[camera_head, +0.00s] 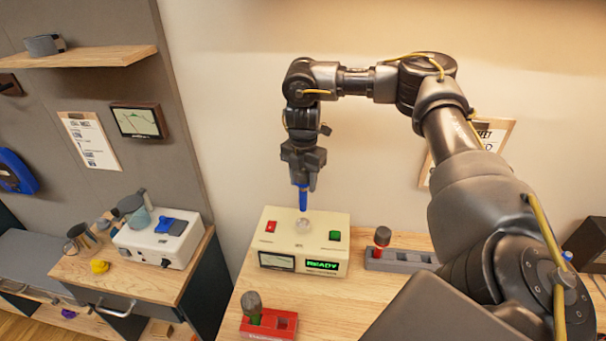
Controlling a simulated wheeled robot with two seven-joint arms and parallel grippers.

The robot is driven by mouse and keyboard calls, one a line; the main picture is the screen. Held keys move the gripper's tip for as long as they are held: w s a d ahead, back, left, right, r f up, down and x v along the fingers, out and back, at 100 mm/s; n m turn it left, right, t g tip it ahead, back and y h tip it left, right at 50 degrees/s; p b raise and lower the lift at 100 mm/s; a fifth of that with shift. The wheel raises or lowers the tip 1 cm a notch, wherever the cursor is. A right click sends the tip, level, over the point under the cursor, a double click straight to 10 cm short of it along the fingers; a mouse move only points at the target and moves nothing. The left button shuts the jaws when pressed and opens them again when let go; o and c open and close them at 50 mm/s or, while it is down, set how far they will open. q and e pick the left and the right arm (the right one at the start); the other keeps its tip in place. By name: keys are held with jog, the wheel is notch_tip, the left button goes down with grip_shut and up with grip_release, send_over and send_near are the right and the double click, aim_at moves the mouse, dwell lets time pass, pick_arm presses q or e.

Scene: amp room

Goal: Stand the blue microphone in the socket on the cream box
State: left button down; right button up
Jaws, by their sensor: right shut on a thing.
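My right gripper (303,182) points down over the cream box (290,259) and is shut on the blue microphone (303,200). The microphone hangs upright, its upper part hidden in the jaws. Its lower end is just above or at the round pale socket (302,226) on the box top; I cannot tell whether they touch. The box has a red switch, a green button, a dial and a lit display reading READY. My left gripper is not in view.
A red holder (282,324) with a green-handled microphone (253,305) stands in front. A grey rack (400,262) with a red microphone (382,238) stands to the right. A side cabinet at left carries a white device (155,245). Bare wood lies between holder and rack.

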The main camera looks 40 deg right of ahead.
aim_at(303, 202)
jog(key=shift+f, duration=0.15)
jog(key=shift+f, duration=1.4)
jog(key=shift+f+b, duration=1.25)
jog(key=shift+f, duration=1.2)
jog(key=o, duration=1.2)
jog(key=shift+o, duration=0.2)
notch_tip(303, 202, up, 11)
jog(key=shift+f, duration=0.1)
jog(key=shift+f, duration=0.1)
